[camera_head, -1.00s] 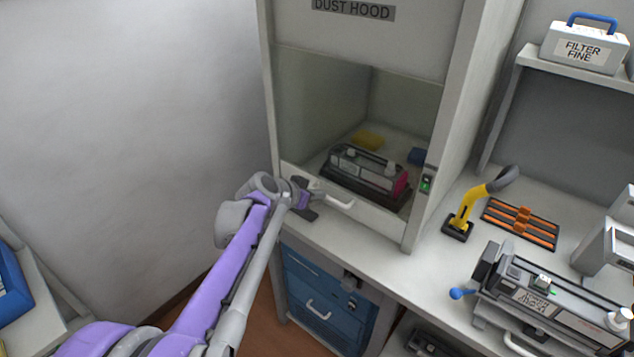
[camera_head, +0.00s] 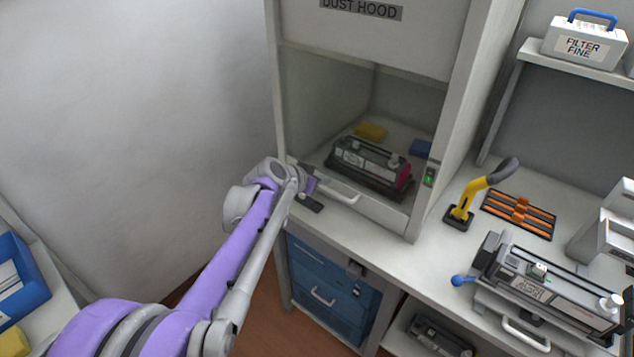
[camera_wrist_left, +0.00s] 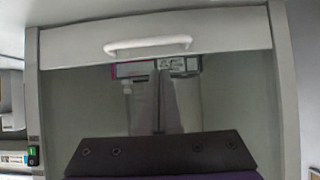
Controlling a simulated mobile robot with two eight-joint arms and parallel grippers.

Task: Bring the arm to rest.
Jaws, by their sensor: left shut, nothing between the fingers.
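My left arm reaches in from the lower left in the head view. Its gripper (camera_head: 312,202) is at the front left of the dust hood, beside the left end of the hood's white handle (camera_head: 337,191). The fingers are shut and empty, partly hidden by the wrist. I cannot tell whether they touch the hood's front. In the left wrist view, the dark gripper mount (camera_wrist_left: 160,152) fills the lower middle, and the white handle (camera_wrist_left: 148,45) shows above it. My right gripper is not in view.
A dark toner cartridge with a magenta end (camera_head: 366,168) sits inside the hood, near a yellow item (camera_head: 371,131). To the right are a yellow-handled tool (camera_head: 466,199), an orange rack (camera_head: 519,214) and another cartridge device (camera_head: 545,285). Blue drawers (camera_head: 322,291) stand below.

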